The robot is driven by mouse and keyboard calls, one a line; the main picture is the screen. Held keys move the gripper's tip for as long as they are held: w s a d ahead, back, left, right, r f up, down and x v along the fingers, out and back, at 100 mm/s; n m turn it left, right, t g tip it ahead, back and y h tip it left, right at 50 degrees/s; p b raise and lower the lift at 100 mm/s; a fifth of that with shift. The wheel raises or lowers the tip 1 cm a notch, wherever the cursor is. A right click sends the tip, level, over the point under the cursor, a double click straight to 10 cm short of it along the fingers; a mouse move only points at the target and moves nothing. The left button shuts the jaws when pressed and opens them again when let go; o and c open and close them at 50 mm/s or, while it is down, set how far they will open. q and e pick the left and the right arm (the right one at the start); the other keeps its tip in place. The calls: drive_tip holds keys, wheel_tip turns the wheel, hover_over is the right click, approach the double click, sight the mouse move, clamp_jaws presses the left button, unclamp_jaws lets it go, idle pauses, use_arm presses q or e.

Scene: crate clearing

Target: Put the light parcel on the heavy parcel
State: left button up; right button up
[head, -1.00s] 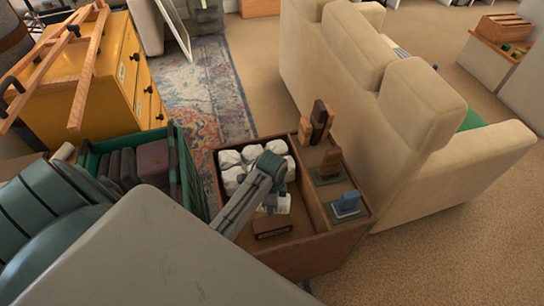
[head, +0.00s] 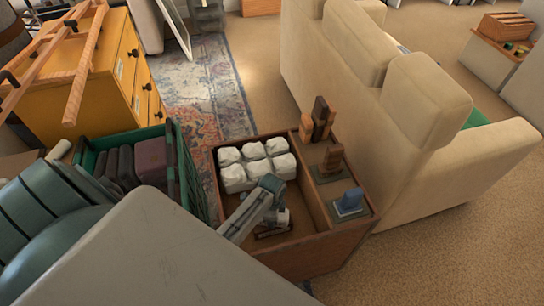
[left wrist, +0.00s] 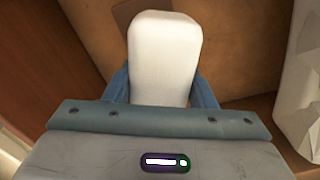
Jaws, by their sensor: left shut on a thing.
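My left gripper (head: 274,222) is low inside the wooden crate (head: 218,188), in its large left compartment. In the left wrist view a smooth white block with rounded corners (left wrist: 164,55) sits between its two blue fingers, and the gripper (left wrist: 163,90) is shut on it. In the head view the gripper mostly hides this block. A flat brown block (head: 272,234) lies on the compartment floor just below the gripper, largely covered. I cannot tell whether the white block touches it. My right gripper is not in view.
Several white lumpy bundles (head: 256,164) fill the compartment's far end. Brown pieces (head: 322,112) and a blue piece (head: 350,198) stand in the narrow right compartment. A green crate (head: 178,150) is at the left. A beige sofa (head: 380,110) stands close on the right.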

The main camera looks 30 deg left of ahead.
use_arm(q)
drive_tip(key=shift+f, duration=0.2)
drive_tip(key=o, duration=1)
wheel_tip(320, 180, up, 12)
drive_tip(key=shift+r, duration=0.15)
